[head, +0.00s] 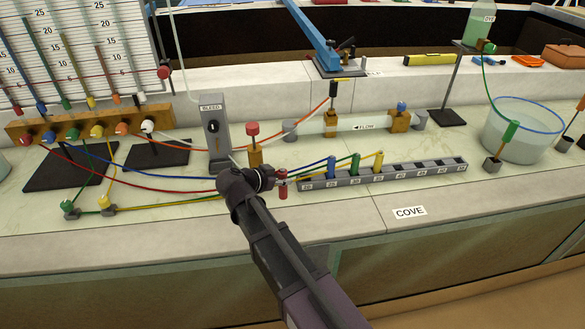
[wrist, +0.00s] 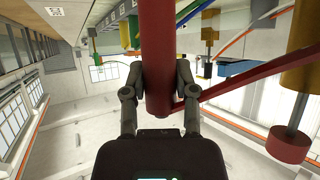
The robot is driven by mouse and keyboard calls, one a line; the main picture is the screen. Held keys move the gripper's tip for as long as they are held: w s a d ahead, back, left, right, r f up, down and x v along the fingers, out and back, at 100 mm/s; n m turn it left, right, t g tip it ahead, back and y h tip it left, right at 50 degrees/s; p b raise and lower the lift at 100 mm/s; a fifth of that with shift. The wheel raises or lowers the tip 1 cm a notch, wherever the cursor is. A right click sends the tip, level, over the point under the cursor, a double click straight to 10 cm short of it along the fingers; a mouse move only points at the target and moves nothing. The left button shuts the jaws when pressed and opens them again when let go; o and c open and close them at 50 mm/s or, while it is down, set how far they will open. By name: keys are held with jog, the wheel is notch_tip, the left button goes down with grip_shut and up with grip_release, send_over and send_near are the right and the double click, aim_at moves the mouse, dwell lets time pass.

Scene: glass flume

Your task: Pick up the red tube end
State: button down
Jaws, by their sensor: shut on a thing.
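The red tube end (head: 283,190) is an upright red cylinder by the left end of the grey numbered rack (head: 420,172). My gripper (head: 279,183) is shut on it; in the wrist view, my gripper (wrist: 160,82) has one finger on each side of the red tube end (wrist: 157,35). The red tube (head: 150,186) runs from the valve block on the left toward my gripper. Whether the end is clear of the bench cannot be told.
Blue (head: 331,167), green (head: 355,163) and yellow (head: 378,162) tube ends stand in the rack. A grey BLEED post (head: 213,135) and a red-capped brass valve (head: 253,142) stand close behind my gripper. The front bench strip by the COVE label (head: 409,212) is clear.

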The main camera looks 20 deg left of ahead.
jog(key=shift+s+a+r, duration=0.1)
jog(key=shift+s+a, duration=0.1)
jog(key=shift+s, duration=0.65)
jog(key=shift+s+a+r, duration=0.1)
jog(key=shift+s+a, duration=0.1)
jog(key=shift+s, duration=0.6)
